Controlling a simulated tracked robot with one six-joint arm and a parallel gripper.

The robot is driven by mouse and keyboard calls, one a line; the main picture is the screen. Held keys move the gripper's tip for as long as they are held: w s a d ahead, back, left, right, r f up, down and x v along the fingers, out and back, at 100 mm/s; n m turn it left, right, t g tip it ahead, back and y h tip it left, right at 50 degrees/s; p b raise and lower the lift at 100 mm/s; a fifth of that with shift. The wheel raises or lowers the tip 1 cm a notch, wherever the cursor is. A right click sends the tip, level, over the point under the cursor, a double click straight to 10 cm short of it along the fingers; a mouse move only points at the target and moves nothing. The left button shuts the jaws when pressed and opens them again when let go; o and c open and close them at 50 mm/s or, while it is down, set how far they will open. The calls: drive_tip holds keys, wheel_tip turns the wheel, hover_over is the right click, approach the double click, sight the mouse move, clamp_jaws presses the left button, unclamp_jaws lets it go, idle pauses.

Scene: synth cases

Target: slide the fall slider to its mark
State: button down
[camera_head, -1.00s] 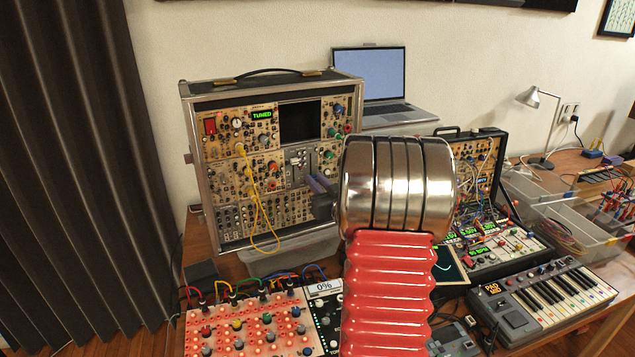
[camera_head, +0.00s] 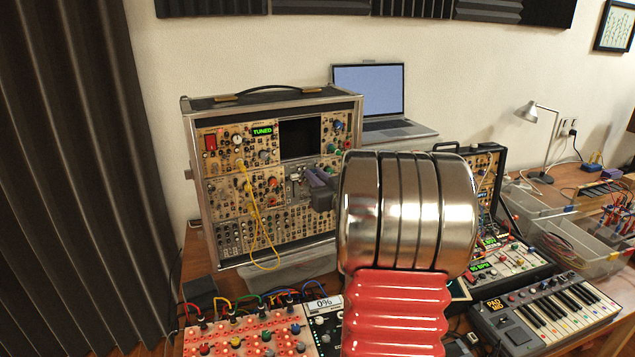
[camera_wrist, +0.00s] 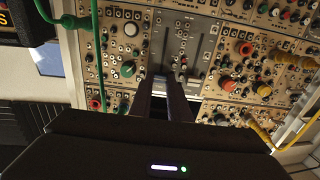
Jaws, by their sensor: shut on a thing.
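The modular synth case (camera_head: 218,170) stands at the left of the table in the head view. Its grey slider panel (camera_head: 296,172) lies below the dark screen and is partly hidden by my gripper. My gripper (camera_head: 318,178) reaches to this panel. In the wrist view the grey panel (camera_wrist: 188,42) shows with vertical slots, and the dark fingers of my gripper (camera_wrist: 164,76) are close together at its edge. They are shut on a slider cap, which the fingers hide. The fall label and the mark are too small to make out.
A yellow cable (camera_head: 252,205) hangs left of the slider panel; it also shows in the wrist view (camera_wrist: 262,135). A green cable (camera_wrist: 95,45) crosses the wrist view's left side. A laptop (camera_head: 375,95), a second synth case and a keyboard (camera_head: 545,305) stand to the right.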

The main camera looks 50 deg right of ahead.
drive_tip(key=shift+r, duration=0.25)
drive_tip(key=c, duration=1.6)
unclamp_jaws()
drive_tip(key=shift+f, duration=0.1)
drive_tip(key=shift+c, duration=0.2)
drive_tip(key=shift+s, duration=0.15)
drive_tip(key=v, duration=1.3)
drive_tip(key=shift+s, duration=0.3)
drive_tip(key=shift+a, duration=0.15)
